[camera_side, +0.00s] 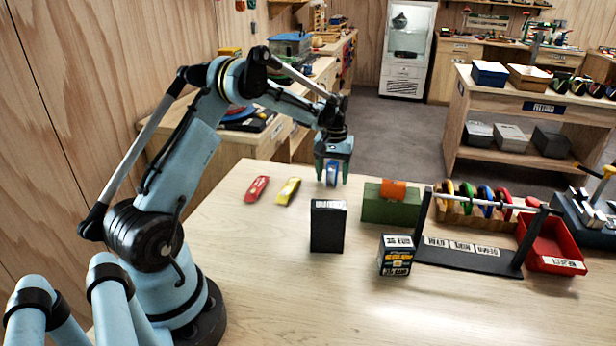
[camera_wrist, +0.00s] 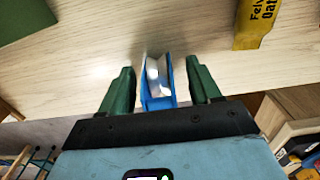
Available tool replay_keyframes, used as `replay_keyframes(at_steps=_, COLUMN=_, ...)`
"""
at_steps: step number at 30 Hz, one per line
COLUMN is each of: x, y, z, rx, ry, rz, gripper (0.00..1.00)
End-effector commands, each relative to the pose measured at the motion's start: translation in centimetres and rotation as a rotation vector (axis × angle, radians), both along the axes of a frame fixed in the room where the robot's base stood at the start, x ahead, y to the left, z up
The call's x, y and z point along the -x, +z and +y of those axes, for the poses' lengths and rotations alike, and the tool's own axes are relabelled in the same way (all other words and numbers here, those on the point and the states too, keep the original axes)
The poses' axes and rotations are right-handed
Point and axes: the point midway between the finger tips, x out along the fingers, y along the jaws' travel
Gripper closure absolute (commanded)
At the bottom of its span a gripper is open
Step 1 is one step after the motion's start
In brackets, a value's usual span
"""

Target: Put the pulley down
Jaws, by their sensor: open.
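The pulley (camera_wrist: 158,102) is blue with a pale, shiny middle. In the wrist view it stands between the two green fingers of my gripper (camera_wrist: 160,84), with a visible gap on each side. In the side view my gripper (camera_side: 333,178) points down near the table's far edge, behind the black box, and the blue pulley (camera_side: 332,172) shows between its fingers. The fingers are apart and do not press on it. The pulley's lower end seems at or close to the tabletop, but I cannot tell whether it touches.
A black box (camera_side: 328,226) stands in front of my gripper. A green box (camera_side: 390,209) with an orange piece is to its right; red (camera_side: 257,189) and yellow (camera_side: 289,191) items lie left. A small printed box (camera_side: 396,254), a rack (camera_side: 470,257) and a red bin (camera_side: 552,243) stand farther right.

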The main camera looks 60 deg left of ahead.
Motion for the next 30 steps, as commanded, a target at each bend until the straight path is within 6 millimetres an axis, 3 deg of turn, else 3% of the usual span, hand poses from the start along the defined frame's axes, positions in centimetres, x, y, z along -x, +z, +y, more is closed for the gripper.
replay_keyframes(at_steps=5, x=0.0, y=2.4, z=0.0, rx=0.0, ry=0.0, rz=0.0, gripper=0.37)
replay_keyframes(at_steps=15, x=0.0, y=9.3, z=0.0, rx=0.0, ry=0.0, rz=0.0, gripper=0.37)
replay_keyframes(at_steps=23, x=0.0, y=11.8, z=0.0, rx=0.0, ry=-0.001, rz=0.0, gripper=0.37)
replay_keyframes(at_steps=26, x=0.1, y=12.5, z=-0.6, rx=-0.005, ry=-0.015, rz=-0.009, gripper=0.37)
replay_keyframes(at_steps=30, x=0.6, y=14.1, z=-3.2, rx=-0.026, ry=-0.08, rz=-0.053, gripper=0.37)
